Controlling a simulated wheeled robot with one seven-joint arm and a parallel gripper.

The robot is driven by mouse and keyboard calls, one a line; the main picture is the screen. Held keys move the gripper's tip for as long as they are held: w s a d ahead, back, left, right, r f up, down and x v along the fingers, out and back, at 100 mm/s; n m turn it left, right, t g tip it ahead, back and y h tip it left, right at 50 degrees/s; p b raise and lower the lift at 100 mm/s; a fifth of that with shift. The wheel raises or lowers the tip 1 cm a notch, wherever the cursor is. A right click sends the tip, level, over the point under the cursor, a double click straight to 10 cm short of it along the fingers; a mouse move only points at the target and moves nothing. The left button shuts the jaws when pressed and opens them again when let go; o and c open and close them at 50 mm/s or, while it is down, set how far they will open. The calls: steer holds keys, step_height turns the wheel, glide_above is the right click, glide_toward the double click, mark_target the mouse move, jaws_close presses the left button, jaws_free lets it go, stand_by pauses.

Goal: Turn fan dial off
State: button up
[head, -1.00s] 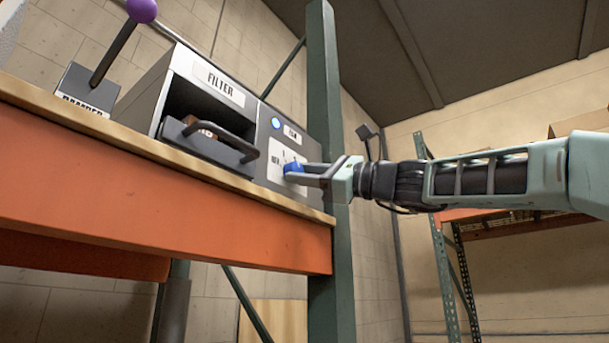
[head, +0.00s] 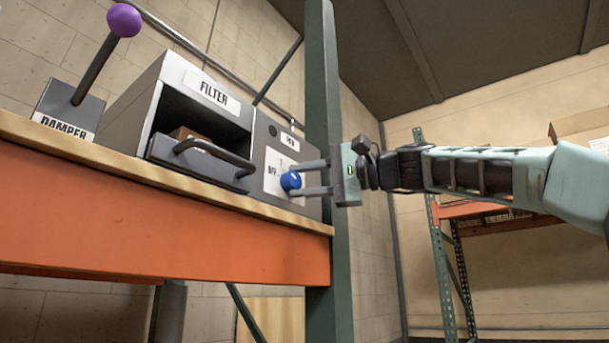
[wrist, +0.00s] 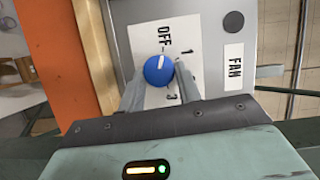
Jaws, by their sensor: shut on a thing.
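The fan dial is a round blue knob (head: 290,181) on a white plate marked OFF and with numbers, on the grey fan panel (head: 275,147). In the wrist view the knob (wrist: 158,70) has a white pointer that lines up with the OFF mark. My gripper (head: 303,179) reaches in from the right and is shut on the knob, one finger above the other in the head view. In the wrist view the fingers (wrist: 160,84) sit on either side of the knob. The round indicator (wrist: 233,22) beside the FAN label is dark.
A grey FILTER box (head: 205,100) with a handled drawer (head: 200,160) stands left of the panel. A DAMPER lever with a purple ball (head: 124,20) is at the far left. A green rack post (head: 322,80) rises close behind the gripper. The orange beam (head: 160,225) runs below the shelf.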

steer(key=shift+n+h, duration=0.3)
steer(key=shift+n, duration=0.2)
steer(key=o, duration=1)
steer(key=b+v, duration=0.4)
steer(key=v, duration=1.3)
steer(key=shift+d+r+b, duration=0.15)
steer(key=shift+d+b, duration=0.05)
steer(key=shift+b, duration=0.1)
